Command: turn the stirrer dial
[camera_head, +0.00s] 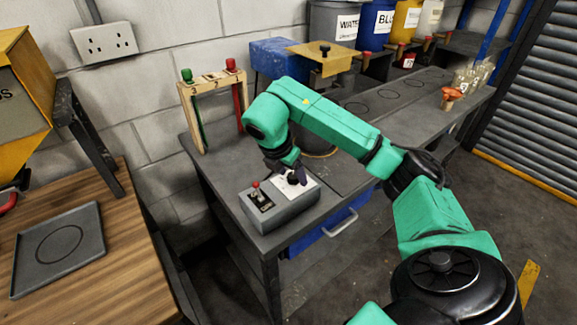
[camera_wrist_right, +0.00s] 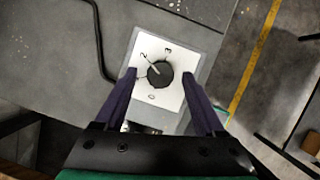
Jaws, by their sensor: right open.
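The stirrer dial (camera_wrist_right: 160,74) is a round black knob with a pale pointer line, on a white plate with numbers. The plate sits on a grey control box (camera_head: 262,212) at the front of the dark bench. In the right wrist view the pointer aims up and left, near the 2. My right gripper (camera_wrist_right: 160,82) is open, with one purple finger on each side of the dial. In the head view the right gripper (camera_head: 287,176) is over the box and partly covers the dial. My left gripper is not in view.
A red-tipped toggle switch (camera_head: 256,194) stands on the same box, left of the dial. A wooden frame (camera_head: 199,118) with green and red knobs stands behind. A wooden table (camera_head: 120,235) with a grey tray (camera_head: 88,262) is at left. Several labelled bins stand at the back.

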